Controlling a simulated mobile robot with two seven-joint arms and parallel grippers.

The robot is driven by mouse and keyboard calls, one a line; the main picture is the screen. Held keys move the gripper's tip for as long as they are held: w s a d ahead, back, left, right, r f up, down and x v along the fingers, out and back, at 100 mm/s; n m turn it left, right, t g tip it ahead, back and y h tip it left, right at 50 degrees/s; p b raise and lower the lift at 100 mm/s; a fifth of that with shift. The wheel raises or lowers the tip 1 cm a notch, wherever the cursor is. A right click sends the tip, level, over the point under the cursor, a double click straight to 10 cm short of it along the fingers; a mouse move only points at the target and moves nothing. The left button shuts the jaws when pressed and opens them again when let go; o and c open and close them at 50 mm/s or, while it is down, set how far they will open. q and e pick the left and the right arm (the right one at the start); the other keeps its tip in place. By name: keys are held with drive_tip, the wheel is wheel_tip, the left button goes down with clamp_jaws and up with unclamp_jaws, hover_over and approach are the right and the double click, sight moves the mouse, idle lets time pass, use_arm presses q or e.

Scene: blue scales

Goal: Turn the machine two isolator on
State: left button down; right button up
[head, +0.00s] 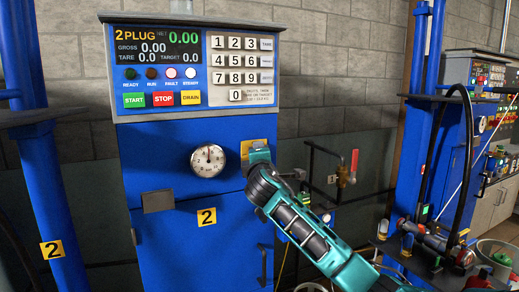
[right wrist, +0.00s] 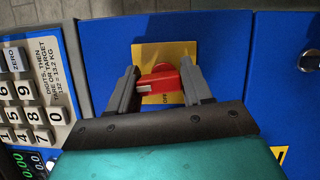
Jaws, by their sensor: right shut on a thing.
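The machine two isolator is a red rotary handle (right wrist: 163,80) on a yellow plate (right wrist: 165,52), set in the blue cabinet front. My right gripper (right wrist: 160,70) has its two grey fingers on either side of the red handle and is shut on it. The handle lies roughly crosswise between the fingers, with a white mark at its left end. Small dark lettering on the plate below it is hard to read. In the head view, my right gripper (head: 259,156) hides the handle, and only part of the yellow plate shows. My left gripper is not in view.
The machine two cabinet (head: 158,240) carries a display and keypad panel (head: 195,65) above and a round dial (head: 208,160) left of my gripper. A pipe with a red-handled valve (head: 353,165) is to the right. A second blue machine (head: 450,130) stands further right.

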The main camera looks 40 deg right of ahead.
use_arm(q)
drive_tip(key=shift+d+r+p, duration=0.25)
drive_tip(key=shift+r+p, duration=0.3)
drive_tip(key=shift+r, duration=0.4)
use_arm(e)
drive_tip(key=shift+m, duration=0.8)
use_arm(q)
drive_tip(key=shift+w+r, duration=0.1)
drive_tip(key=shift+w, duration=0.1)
use_arm(e)
drive_tip(key=o, duration=1)
drive_tip(key=shift+c, duration=0.2)
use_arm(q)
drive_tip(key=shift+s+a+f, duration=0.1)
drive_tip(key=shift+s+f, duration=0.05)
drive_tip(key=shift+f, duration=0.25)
use_arm(e)
drive_tip(key=v, duration=1.3)
drive_tip(key=shift+r, duration=0.35)
drive_tip(key=shift+g+y, duration=0.3)
